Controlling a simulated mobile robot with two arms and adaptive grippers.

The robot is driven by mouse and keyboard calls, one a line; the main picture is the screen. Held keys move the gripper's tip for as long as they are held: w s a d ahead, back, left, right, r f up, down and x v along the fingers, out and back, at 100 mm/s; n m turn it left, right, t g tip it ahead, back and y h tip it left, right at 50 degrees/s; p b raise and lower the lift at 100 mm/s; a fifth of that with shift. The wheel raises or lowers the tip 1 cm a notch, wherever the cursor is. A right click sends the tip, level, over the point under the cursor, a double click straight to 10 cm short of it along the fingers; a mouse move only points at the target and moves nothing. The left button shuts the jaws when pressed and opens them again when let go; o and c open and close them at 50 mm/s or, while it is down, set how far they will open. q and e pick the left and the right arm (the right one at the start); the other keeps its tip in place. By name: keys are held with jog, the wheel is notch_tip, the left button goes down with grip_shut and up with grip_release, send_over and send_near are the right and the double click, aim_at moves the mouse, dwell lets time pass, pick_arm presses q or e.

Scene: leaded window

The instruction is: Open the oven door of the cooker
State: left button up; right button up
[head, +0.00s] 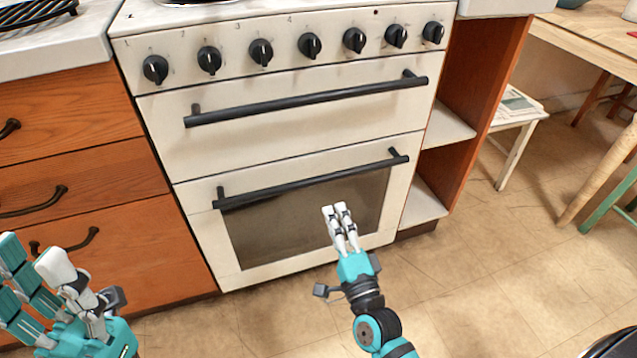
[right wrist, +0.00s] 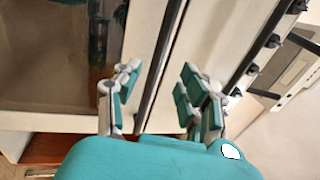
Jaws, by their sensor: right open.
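The white cooker (head: 290,165) stands ahead of me. Its lower oven door (head: 216,235) has a dark glass window (head: 290,225) and looks shut. A black bar handle (head: 310,180) runs along the door's top. My right gripper (head: 335,209) is open and empty, in front of the window, its tips below the handle in the head view. In the right wrist view the black handle (right wrist: 163,65) passes through the gap between the open fingers (right wrist: 160,88); touch cannot be told. My left gripper (head: 33,255) is open at the lower left, before the drawers, away from the cooker.
An upper door with its own black handle (head: 310,100) and a row of black knobs (head: 310,45) are above. Wooden drawers (head: 80,150) stand left. Open shelves (head: 445,125) stand right. A white stool (head: 515,115) and table legs (head: 600,170) are farther right. The floor in front looks clear.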

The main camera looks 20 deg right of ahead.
aim_at(318, 184)
jog(key=b+x, duration=0.2)
jog(key=x, duration=0.8)
jog(key=shift+w, duration=0.3)
grip_shut()
jog(key=shift+f, duration=0.1)
